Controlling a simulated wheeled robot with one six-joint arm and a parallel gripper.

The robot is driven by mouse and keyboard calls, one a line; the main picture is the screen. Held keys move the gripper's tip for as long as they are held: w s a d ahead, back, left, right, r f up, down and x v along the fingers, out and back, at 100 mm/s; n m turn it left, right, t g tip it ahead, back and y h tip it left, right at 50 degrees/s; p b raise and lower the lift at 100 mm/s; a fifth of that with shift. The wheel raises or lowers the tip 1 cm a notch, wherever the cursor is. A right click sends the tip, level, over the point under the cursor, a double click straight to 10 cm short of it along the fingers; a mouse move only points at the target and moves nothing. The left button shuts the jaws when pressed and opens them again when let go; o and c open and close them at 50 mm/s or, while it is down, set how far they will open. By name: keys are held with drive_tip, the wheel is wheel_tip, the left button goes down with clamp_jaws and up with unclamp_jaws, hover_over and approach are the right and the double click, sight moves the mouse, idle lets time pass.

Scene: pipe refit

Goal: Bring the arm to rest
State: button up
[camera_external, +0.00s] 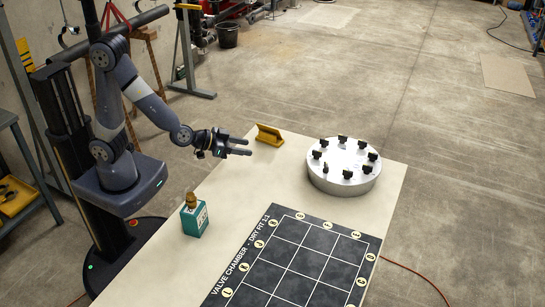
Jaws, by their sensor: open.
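My arm stands at the left of the table, bent at the elbow, with its forearm reaching right. My gripper (249,147) is open and appears empty. It is held above the far left part of the table, pointing right. A yellow angled piece (269,135) sits at the table's far edge, just to the right of the gripper in the picture. The gripper looks apart from it.
A white round drum (344,181) with several black clips stands at the table's far right. A dark grid mat (290,262) labelled "VALVE CHAMBER" covers the front. A teal box (195,220) with a brass-coloured top stands at the left. Bare tabletop (248,194) lies between them.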

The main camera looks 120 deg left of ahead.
drive_tip(key=f, duration=0.3)
drive_tip(key=a+f+b, duration=0.1)
drive_tip(key=f, duration=0.1)
drive_tip(key=f+b, duration=0.1)
drive_tip(key=f, duration=0.2)
drive_tip(key=shift+s+a+f, duration=0.25)
drive_tip(key=shift+a+f, duration=0.05)
idle(0.8)
